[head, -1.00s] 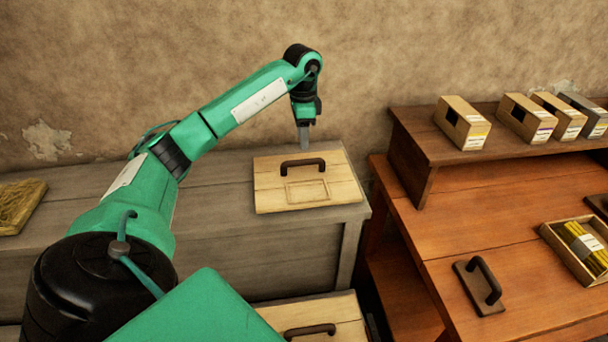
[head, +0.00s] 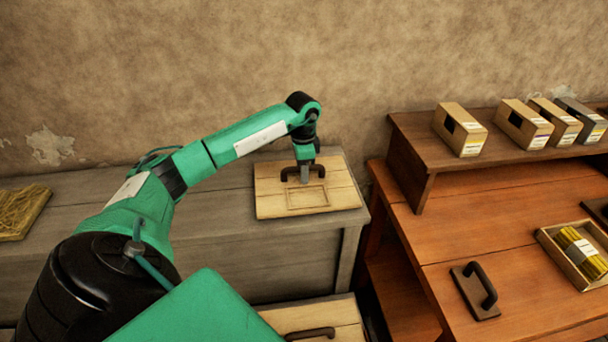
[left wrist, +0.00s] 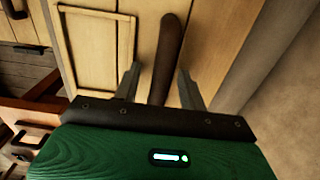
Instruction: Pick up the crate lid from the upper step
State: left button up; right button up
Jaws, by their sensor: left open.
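The crate lid (head: 330,200) is a pale wooden panel with a dark bar handle (head: 330,172) and a framed recess. It lies flat on the grey upper step (head: 225,215). My left gripper (head: 304,178) points down at the handle, its fingertips at about handle height. In the left wrist view the open fingers (left wrist: 158,85) stand on either side of the handle (left wrist: 167,55), apart from it. The lid (left wrist: 100,45) fills much of that view. My right gripper is not in view.
A second pale lid (head: 318,318) with a dark handle sits lower in front. To the right, a reddish wooden bench (head: 480,240) carries boxes (head: 460,130) on a shelf, a tray of yellow sticks (head: 575,255) and a dark handled block (head: 475,290). A straw-coloured slab (head: 20,210) lies far left.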

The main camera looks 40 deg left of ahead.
pick_arm(q)
jog(key=c, duration=0.9)
jog(key=shift+r, duration=0.1)
grip_shut()
